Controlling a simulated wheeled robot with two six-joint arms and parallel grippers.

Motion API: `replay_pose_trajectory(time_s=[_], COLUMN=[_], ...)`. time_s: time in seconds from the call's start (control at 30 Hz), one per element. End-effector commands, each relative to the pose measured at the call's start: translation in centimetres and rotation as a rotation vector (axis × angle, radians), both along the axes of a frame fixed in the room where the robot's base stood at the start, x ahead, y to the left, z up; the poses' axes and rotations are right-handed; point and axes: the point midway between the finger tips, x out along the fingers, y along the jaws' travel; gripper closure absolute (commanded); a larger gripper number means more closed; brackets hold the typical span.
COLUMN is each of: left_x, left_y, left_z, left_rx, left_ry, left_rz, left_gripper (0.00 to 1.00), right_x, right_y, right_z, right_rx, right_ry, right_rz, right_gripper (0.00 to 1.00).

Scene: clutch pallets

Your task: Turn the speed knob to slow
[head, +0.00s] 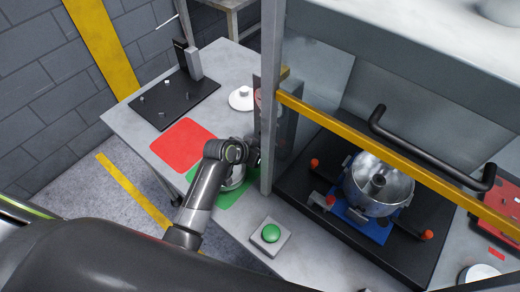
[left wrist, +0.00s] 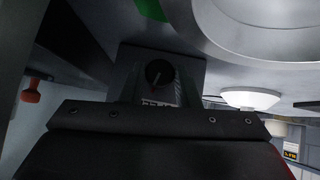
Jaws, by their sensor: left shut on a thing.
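The speed knob (left wrist: 159,74) is a round dark knob with a thin red pointer line, in the left wrist view. A small pale label (left wrist: 158,103) sits beside it, too dim to read. My left gripper (head: 256,155) is at the control panel by the grey post in the head view, where the arm and post hide the knob. In the left wrist view its dark jaws (left wrist: 158,88) are on both sides of the knob, shut on it. The pointer's setting cannot be told. My right gripper is not in view.
A guarded station with a yellow bar (head: 390,163) and black handle (head: 435,158) holds a metal housing (head: 397,190) on the right. A green button box (head: 270,236) stands in front. A red mat (head: 182,143) and black tray (head: 172,103) lie left.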

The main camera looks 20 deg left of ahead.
Motion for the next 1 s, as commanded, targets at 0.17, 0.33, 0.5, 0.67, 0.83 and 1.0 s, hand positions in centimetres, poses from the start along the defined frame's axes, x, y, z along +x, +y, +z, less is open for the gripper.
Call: replay_pose_trajectory(time_s=[0.17, 0.33, 0.5, 0.67, 0.83, 1.0], left_x=[0.08, 0.14, 0.2, 0.19, 0.18, 0.18], left_y=[0.32, 0.5, 0.52, 0.49, 0.48, 0.48], left_z=[-0.07, -0.3, -0.31, -0.18, -0.15, -0.15], left_rx=[-0.124, -0.241, -0.325, -0.35, -0.35, -0.349], left_ry=[0.055, 0.103, 0.137, 0.146, 0.146, 0.146], left_rz=[-0.001, 0.001, 0.001, 0.0, 0.0, 0.0], left_gripper=[0.94, 0.94, 0.94, 0.94, 0.94, 0.6], right_x=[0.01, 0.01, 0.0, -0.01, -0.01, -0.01], right_y=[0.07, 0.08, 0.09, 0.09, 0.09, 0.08], right_z=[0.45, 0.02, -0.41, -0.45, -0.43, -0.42], right_rx=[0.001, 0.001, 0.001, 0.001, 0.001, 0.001], right_ry=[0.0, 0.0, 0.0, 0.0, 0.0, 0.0], right_rz=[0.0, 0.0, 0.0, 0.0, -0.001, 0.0], right_gripper=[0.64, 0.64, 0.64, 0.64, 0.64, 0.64])
